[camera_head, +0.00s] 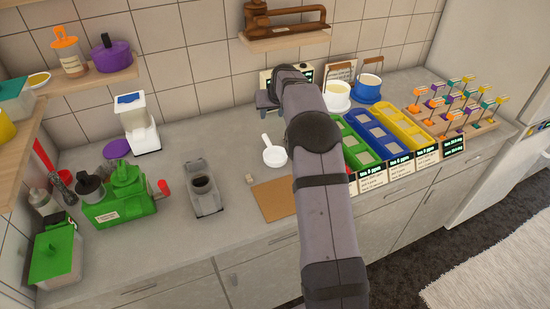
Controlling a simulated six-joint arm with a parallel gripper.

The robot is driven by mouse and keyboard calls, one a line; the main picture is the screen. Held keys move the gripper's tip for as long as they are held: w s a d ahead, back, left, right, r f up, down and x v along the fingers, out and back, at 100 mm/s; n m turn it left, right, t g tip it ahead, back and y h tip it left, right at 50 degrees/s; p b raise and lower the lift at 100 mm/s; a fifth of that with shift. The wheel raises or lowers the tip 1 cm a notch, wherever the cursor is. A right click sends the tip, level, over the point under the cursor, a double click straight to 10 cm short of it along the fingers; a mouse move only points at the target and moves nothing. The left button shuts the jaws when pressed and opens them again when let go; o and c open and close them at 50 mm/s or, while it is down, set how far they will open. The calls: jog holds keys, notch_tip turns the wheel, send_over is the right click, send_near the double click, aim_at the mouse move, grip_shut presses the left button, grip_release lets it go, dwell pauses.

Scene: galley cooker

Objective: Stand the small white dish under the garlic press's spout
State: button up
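A small round white dish (274,156) with a short handle lies on the grey counter, left of my arm. I cannot tell for sure which device is the garlic press. A white upright device (141,127) with a blue top part stands at the back left, and a grey box-like device (204,190) with a dark round opening stands left of the dish. No spout can be made out on either. My arm reaches from the bottom of the picture to the back of the counter.
A brown board (274,198) lies in front of the dish, with a small pale block (249,178) beside it. Green (362,148), blue (378,134) and yellow (405,127) trays stand right of my arm. A green machine (122,200) stands left. Bare counter surrounds the dish's left side.

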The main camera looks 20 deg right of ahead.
aim_at(267, 139)
jog(key=s+f+g, duration=0.1)
jog(key=s+a+n, duration=0.1)
jog(key=s, duration=0.1)
jog(key=s+a+f+n+g+y, duration=0.1)
jog(key=shift+s+a+f+g, duration=0.2)
jog(key=shift+s+f+g, duration=0.1)
jog(key=shift+s+f, duration=0.05)
jog(key=shift+f, duration=0.1)
jog(key=shift+p+x, duration=0.55)
jog(key=shift+x, duration=0.45)
jog(key=w+f+p, duration=0.2)
jog(key=shift+f+p, duration=0.15)
jog(key=shift+p, duration=0.15)
jog(key=shift+p+x, duration=0.35)
jog(key=shift+x, duration=0.85)
